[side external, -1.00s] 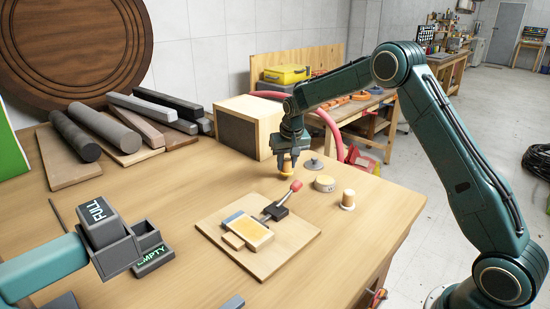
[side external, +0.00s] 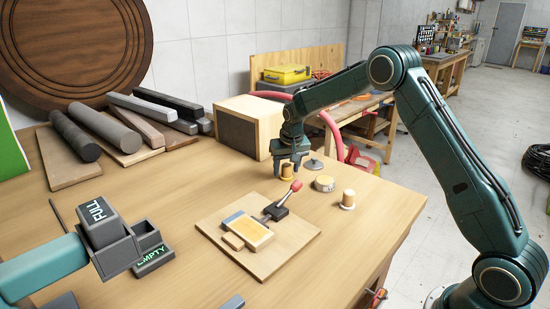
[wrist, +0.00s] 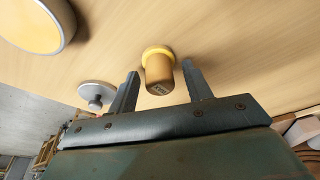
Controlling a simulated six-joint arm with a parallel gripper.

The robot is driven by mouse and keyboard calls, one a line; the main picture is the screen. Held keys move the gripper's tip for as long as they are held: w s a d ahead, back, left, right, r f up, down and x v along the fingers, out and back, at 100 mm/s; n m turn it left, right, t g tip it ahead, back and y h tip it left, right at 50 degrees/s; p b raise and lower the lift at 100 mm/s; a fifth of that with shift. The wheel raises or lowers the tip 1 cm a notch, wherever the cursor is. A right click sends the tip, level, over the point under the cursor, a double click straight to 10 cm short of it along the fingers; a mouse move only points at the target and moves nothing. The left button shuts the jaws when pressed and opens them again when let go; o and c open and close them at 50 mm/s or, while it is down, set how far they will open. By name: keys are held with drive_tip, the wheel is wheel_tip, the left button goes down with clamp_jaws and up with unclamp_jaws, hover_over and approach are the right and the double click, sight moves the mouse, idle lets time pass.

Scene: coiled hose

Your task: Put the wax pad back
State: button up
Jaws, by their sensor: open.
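The wax pad appears to be the tan cylinder with a yellow base (side external: 287,171), standing upright on the bench. In the wrist view the pad (wrist: 158,70) shows its yellow flange and a small unreadable mark on its end. My gripper (side external: 289,177) is open and low over it, pointing down. In the wrist view the fingers of my gripper (wrist: 160,80) are on either side of the pad, with a visible gap on each side. A similar cylinder with a white base (side external: 347,199) stands to the right.
A round tin with a yellow top (side external: 325,183) is close by, and a grey knobbed lid (side external: 313,164) lies behind. A red-handled toggle clamp (side external: 281,207) sits on a wooden board (side external: 262,267) in front. A wooden box (side external: 250,124) stands behind left.

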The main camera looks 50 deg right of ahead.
drive_tip(key=shift+r, duration=0.1)
drive_tip(key=v, duration=1.2)
drive_tip(key=shift+r, duration=0.15)
idle(0.4)
drive_tip(key=s+a+r+n+t, duration=0.1)
drive_tip(key=s+a+r, duration=0.35)
drive_tip(key=s, duration=0.35)
drive_tip(key=s+a+r+n+t, duration=0.1)
drive_tip(key=s+a+r+n, duration=0.15)
drive_tip(key=s+r, duration=0.5)
drive_tip(key=s+a+f+n, duration=0.1)
drive_tip(key=s+a+f, duration=0.1)
drive_tip(key=s, duration=0.8)
drive_tip(key=s+a+f+n+y, duration=0.1)
drive_tip(key=s+a+f, duration=0.2)
drive_tip(key=s, duration=0.8)
drive_tip(key=shift+s+t+y, duration=0.25)
drive_tip(key=shift+t+y, duration=0.05)
drive_tip(key=shift+t, duration=0.1)
